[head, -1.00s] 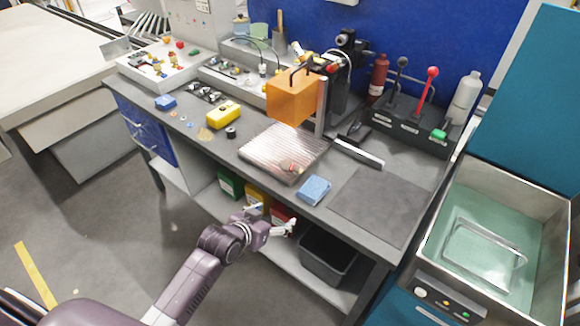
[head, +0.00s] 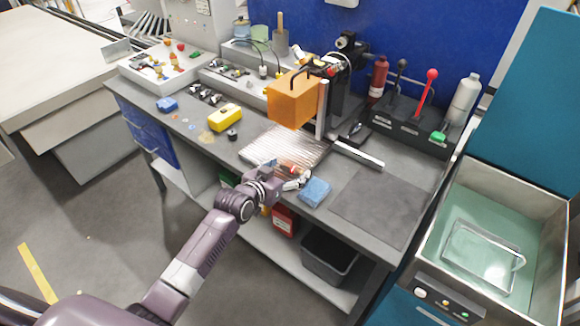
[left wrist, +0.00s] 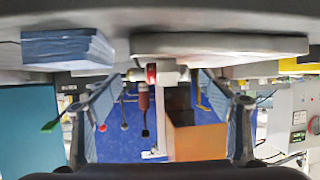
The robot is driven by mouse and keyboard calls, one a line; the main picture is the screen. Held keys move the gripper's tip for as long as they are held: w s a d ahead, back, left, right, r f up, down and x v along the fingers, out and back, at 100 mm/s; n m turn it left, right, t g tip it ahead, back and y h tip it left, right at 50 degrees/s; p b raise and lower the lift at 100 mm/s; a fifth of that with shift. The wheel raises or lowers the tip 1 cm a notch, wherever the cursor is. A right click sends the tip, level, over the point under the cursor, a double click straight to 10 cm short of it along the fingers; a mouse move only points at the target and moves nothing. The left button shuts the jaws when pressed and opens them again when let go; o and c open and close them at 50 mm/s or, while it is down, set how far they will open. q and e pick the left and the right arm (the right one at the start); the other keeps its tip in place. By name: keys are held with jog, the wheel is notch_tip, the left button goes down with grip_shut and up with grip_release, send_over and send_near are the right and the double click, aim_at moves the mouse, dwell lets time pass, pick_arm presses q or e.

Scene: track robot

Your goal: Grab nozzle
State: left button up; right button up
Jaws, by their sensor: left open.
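The nozzle, a small red and light metal piece (head: 293,169), lies on the front part of the ridged metal plate (head: 262,147) on the workbench. In the left wrist view the nozzle (left wrist: 152,74) shows small and upside down, between the open fingers and some way beyond them. My left gripper (head: 284,177) is open and empty at the plate's front edge, close to the nozzle; it partly covers that edge in the head view. Its two fingers (left wrist: 158,88) stand wide apart in the left wrist view. My right gripper is not in view.
A blue sponge (head: 315,192) lies just right of my left gripper. An orange box-shaped guard (head: 292,101) hangs over the back of the plate. A yellow block (head: 225,117) sits to the left. The dark mat (head: 375,206) at right is clear.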

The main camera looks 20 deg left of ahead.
pick_arm(q)
jog(key=shift+x, duration=1)
jog(key=shift+c, duration=0.4)
jog(key=c, duration=1.3)
